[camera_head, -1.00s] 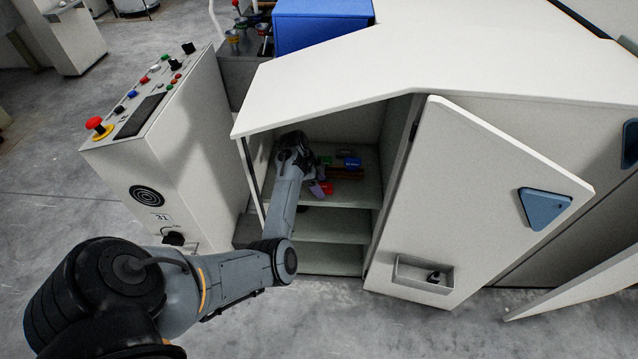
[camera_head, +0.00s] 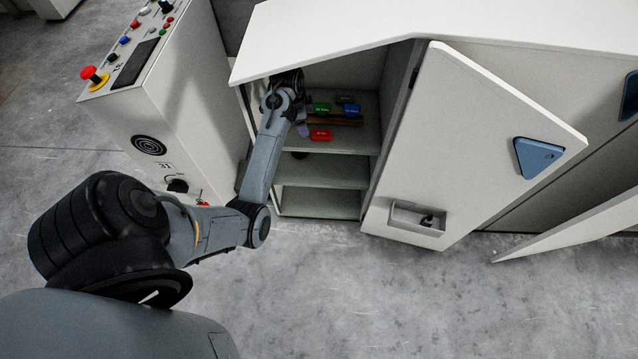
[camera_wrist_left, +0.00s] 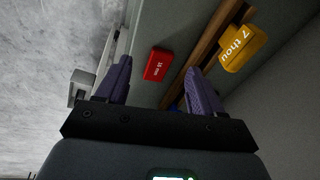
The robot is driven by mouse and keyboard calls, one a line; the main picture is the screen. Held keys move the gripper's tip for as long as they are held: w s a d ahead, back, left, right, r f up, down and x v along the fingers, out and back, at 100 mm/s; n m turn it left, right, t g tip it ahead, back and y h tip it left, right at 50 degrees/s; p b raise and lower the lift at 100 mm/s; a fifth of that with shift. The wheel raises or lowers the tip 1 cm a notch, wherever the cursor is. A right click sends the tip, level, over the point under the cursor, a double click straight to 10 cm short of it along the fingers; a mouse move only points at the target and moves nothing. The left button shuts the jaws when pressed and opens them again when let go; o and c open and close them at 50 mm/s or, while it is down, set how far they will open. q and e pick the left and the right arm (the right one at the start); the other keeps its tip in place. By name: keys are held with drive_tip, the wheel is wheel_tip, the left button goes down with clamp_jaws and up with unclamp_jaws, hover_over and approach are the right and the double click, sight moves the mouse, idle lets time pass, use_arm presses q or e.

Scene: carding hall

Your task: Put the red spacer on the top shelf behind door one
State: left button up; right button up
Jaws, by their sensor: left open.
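The red spacer (camera_head: 321,134) lies on the top shelf (camera_head: 357,143) near its front edge, in the open cabinet. It also shows in the left wrist view (camera_wrist_left: 159,64), beyond and between the fingertips, marked in white. My left gripper (camera_head: 302,128) is inside the cabinet, just left of the spacer. In the left wrist view its purple fingers (camera_wrist_left: 160,80) are wide apart, with nothing between them. The open door (camera_head: 475,140) stands to the right, with a blue triangular plate (camera_head: 539,157). My right gripper is not in view.
Behind the spacer are a wooden strip (camera_head: 337,119) and green (camera_head: 322,108), blue (camera_head: 352,110) and dark grey (camera_head: 345,99) blocks. A yellow piece (camera_wrist_left: 243,48) shows in the wrist view. Two lower shelves look mostly clear. A control console (camera_head: 170,120) stands left.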

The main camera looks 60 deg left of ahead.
use_arm(q)
drive_tip(key=s+d+n, duration=0.1)
drive_tip(key=s+d, duration=0.4)
drive_tip(key=d, duration=0.7)
drive_tip(key=s+d+n+t, duration=0.1)
drive_tip(key=s+d, duration=0.4)
drive_tip(key=d, duration=0.7)
drive_tip(key=s+d+n+h, duration=0.1)
drive_tip(key=s+d, duration=0.4)
drive_tip(key=d, duration=0.8)
drive_tip(key=shift+s+r, duration=0.15)
drive_tip(key=shift+r, duration=0.1)
wheel_tip(320, 180, up, 46)
drive_tip(key=p, duration=4.6)
